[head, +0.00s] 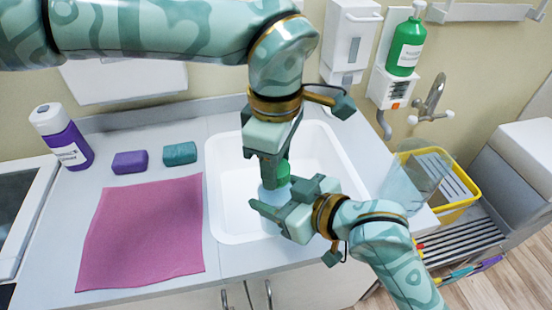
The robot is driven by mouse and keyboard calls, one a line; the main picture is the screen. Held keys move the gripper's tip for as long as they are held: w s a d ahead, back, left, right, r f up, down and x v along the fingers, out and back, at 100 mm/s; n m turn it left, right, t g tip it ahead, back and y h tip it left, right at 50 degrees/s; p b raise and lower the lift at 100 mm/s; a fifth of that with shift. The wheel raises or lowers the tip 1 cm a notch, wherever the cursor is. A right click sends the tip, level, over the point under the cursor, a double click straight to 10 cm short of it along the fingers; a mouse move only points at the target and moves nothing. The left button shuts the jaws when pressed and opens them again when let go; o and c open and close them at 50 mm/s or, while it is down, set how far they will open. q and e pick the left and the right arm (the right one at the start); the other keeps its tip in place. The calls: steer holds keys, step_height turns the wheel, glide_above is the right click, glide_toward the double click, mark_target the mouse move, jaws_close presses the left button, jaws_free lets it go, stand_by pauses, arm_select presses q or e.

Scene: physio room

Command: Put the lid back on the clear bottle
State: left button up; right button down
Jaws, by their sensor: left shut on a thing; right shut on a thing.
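A green lid (283,172) shows at the tips of my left gripper (270,172), which comes down from above and is shut on it. Just below it, a pale bluish, see-through clear bottle (271,195) shows over the white sink. My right gripper (277,204) reaches in from the lower right and is shut on the bottle. The lid is right above the bottle's top; whether they touch is hidden by the grippers. Most of the bottle is hidden behind my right gripper.
The white sink (228,222) lies under both grippers. A pink cloth (140,235), purple block (130,162), teal block (179,153) and purple bottle (62,137) are on the counter at left. A yellow-rimmed crate (463,203) and tap (432,98) are at right.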

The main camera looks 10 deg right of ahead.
arm_select(q)
steer(key=o, duration=1.2)
steer(key=shift+w, duration=0.1)
steer(key=shift+r, duration=0.15)
step_height(320, 180, up, 12)
steer(key=shift+f, duration=0.1)
